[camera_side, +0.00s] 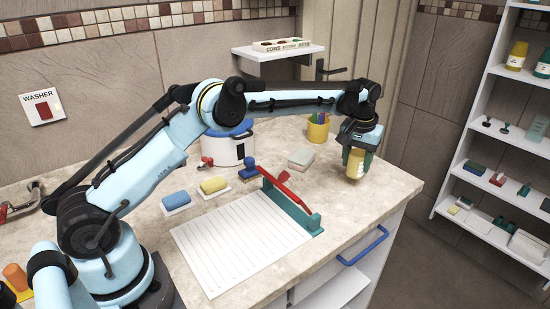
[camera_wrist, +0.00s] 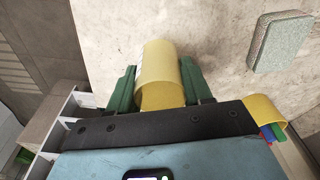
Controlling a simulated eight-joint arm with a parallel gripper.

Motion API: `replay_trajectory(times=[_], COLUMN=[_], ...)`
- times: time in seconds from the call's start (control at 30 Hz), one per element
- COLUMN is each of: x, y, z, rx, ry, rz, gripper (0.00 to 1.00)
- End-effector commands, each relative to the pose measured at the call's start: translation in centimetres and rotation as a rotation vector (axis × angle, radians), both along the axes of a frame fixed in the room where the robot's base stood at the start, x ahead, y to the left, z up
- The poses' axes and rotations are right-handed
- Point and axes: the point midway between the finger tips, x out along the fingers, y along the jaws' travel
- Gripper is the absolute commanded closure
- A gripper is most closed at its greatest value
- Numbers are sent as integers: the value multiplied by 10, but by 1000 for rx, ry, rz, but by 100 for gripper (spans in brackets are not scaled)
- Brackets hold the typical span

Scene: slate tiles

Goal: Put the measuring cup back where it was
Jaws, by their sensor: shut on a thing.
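A yellow cylindrical cup (camera_side: 354,164), the only likely measuring cup in view, is between the green fingers of my gripper (camera_side: 357,158), at the right end of the counter. The wrist view also shows the yellow cup (camera_wrist: 160,70) between both fingers of my gripper (camera_wrist: 157,85), which are shut on it. Its side has a small pale marking at the left edge. Its lower end is close to the counter (camera_side: 390,187); I cannot tell whether it touches.
A pale grey-green block (camera_side: 301,157) and a yellow pen holder (camera_side: 318,128) stand left of my gripper. A paper trimmer (camera_side: 243,240), a white pot (camera_side: 229,148), two sponges and a blue-handled stamp (camera_side: 249,168) are further left. The counter's right edge is near.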

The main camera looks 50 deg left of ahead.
Motion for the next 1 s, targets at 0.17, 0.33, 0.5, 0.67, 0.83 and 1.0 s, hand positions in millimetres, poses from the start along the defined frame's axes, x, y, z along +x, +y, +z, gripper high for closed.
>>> replay_trajectory(times=[0.17, 0.33, 0.5, 0.67, 0.83, 1.0], x=[3, 3, 3, 3, 2, 3], y=[5, 5, 5, 4, 4, 4], z=[-10, -34, -44, -43, -46, -47], rx=[0, 0, 0, 0, 0, 0], ry=[0, 0, 0, 0, 0, 0], rz=[1, 1, 1, 1, 1, 1], gripper=[84, 84, 84, 84, 84, 29])
